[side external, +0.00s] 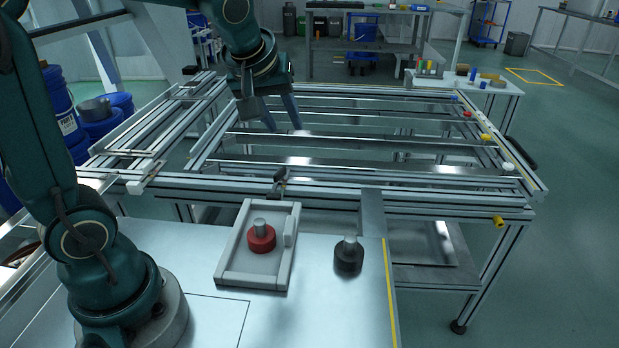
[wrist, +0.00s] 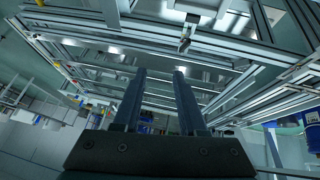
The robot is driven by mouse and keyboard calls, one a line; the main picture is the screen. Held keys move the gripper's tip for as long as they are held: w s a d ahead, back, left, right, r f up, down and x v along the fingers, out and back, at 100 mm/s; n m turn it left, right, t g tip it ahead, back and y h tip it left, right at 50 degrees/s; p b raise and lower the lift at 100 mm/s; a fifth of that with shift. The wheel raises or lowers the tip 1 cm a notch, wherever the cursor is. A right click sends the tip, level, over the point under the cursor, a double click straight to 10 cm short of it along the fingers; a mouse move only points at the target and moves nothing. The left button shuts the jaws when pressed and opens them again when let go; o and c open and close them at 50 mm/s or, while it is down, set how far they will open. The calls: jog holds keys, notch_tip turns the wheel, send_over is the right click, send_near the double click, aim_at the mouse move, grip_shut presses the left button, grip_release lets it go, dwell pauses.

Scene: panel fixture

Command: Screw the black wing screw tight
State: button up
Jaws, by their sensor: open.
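A small dark wing screw (side external: 280,180) stands on the front rail of the aluminium panel frame (side external: 440,203), just behind the tray. What looks like the same screw shows near the top of the wrist view (wrist: 186,36), beyond my fingertips. My gripper (side external: 285,126) is open and empty, above the left part of the frame. It is apart from the screw, behind and above it in the side view. Its two fingers (wrist: 160,74) stand parallel with a clear gap in the wrist view. The screw is too small to tell how far in it sits.
A grey tray (side external: 224,272) on the front table holds a red knob-like piece (side external: 262,239). A black one (side external: 348,256) stands right of the tray. Rails and cross bars surround the gripper. Coloured knobs line the frame's right side (side external: 485,137). Blue drums (side external: 110,113) stand left.

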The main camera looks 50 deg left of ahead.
jog(key=s+d+m+h, duration=0.1)
jog(key=s+d+m, duration=0.2)
jog(key=s, duration=0.3)
jog(key=s+d+f+m+h, duration=0.1)
jog(key=s+d+m, duration=0.3)
jog(key=s, duration=0.3)
jog(key=shift+s+d+f+t+h, duration=0.2)
jog(key=shift+d+t+h, duration=0.2)
jog(key=shift+d, duration=0.15)
